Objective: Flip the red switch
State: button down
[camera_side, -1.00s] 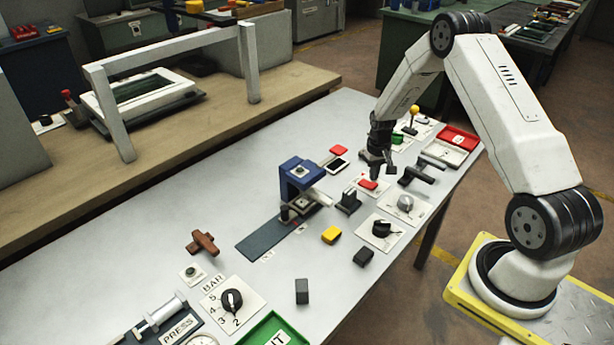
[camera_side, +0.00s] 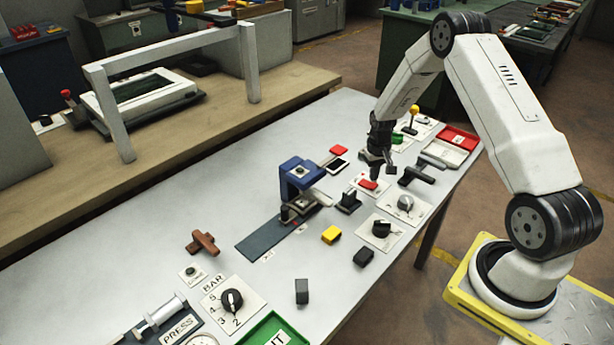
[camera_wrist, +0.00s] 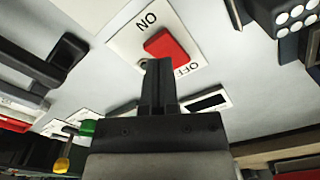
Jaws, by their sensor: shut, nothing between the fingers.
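The red switch (camera_side: 368,184) is a red rocker on a white plate on the grey table, below my gripper in the side view. In the wrist view the red rocker (camera_wrist: 167,47) sits between the printed words ON and OFF on its plate (camera_wrist: 128,45). My gripper (camera_side: 376,176) points down, shut and empty, with its fingertips right at the switch. In the wrist view the shut fingertips (camera_wrist: 158,64) overlap the rocker's near edge towards the OFF side. Whether they touch it I cannot tell.
A black handle (camera_side: 418,175) stands right of the switch and a dark block (camera_side: 348,202) left of it. Two knobs on plates (camera_side: 405,203) lie in front. A blue press-like fixture (camera_side: 301,175) stands further left. A red and white tray (camera_side: 456,144) is at the right edge.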

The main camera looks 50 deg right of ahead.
aim_at(372, 186)
jog(key=shift+f, duration=1.3)
dwell(1.3)
jog(key=shift+r, duration=3.45)
jog(key=shift+a+r, duration=0.2)
jog(key=shift+a, duration=0.05)
jog(key=s+a+r+n+t, duration=0.1)
jog(key=s+a+r, duration=0.3)
jog(key=a, duration=0.4)
jog(key=s+a+r+n, duration=0.3)
jog(key=s+a+r, duration=0.1)
jog(key=a, duration=0.5)
jog(key=s+a+r+n+t, duration=0.1)
jog(key=s+a+r, duration=0.3)
jog(key=a, duration=0.4)
jog(key=shift+s+a+n+t, duration=0.3)
jog(key=shift+s+n, duration=0.1)
jog(key=shift+n, duration=0.1)
